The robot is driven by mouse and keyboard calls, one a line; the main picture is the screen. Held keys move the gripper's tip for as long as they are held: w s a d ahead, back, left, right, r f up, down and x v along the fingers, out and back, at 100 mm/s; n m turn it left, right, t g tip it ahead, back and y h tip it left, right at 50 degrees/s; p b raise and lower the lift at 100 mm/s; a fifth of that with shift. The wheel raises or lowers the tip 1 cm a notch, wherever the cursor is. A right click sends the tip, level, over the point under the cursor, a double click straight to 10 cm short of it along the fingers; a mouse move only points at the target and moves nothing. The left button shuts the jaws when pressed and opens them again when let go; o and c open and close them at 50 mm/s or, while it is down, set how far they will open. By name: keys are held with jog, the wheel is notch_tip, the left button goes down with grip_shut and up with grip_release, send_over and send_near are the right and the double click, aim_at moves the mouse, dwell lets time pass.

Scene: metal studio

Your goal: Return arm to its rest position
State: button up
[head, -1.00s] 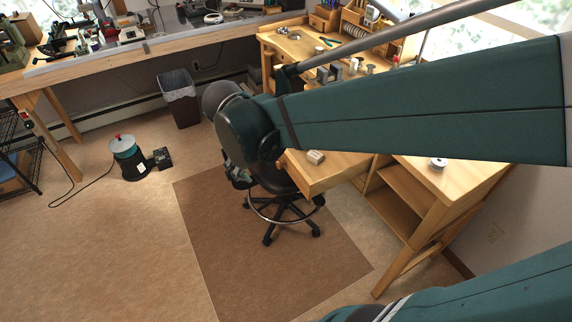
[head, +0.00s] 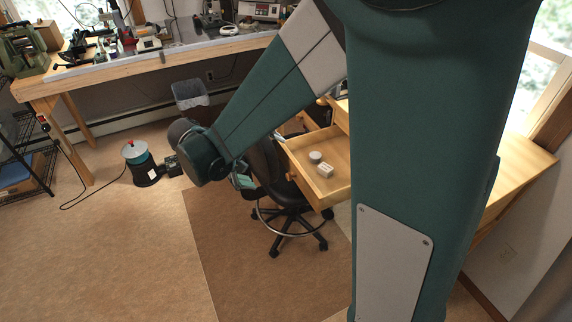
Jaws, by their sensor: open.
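My arm crosses the head view, its upper part filling the right side. Its forearm slants down and left to a dark rounded joint. My gripper (head: 243,179) shows only as a small piece beside that joint, in front of the black chair (head: 266,165). Its fingertips are mostly hidden. I see nothing held in it.
An open wooden drawer (head: 307,182) holds a small pale block (head: 326,170) and a round piece (head: 315,156). The wooden bench is largely hidden behind my arm. A long workbench (head: 150,62) with tools runs along the back. The front left floor is clear.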

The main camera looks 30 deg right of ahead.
jog(key=w+a+f+m+g+h, duration=0.1)
jog(key=w+a+f+h, duration=0.2)
jog(key=f, duration=0.5)
jog(key=shift+a+f+m+g+h, duration=0.15)
jog(key=shift+a+m+g+h, duration=0.15)
jog(key=shift+a+h, duration=0.65)
jog(key=shift+a+y, duration=0.2)
jog(key=shift+y, duration=0.05)
jog(key=b+x, duration=0.1)
jog(key=x, duration=0.9)
jog(key=shift+a, duration=0.1)
dwell(0.7)
jog(key=v, duration=1)
jog(key=shift+p, duration=0.4)
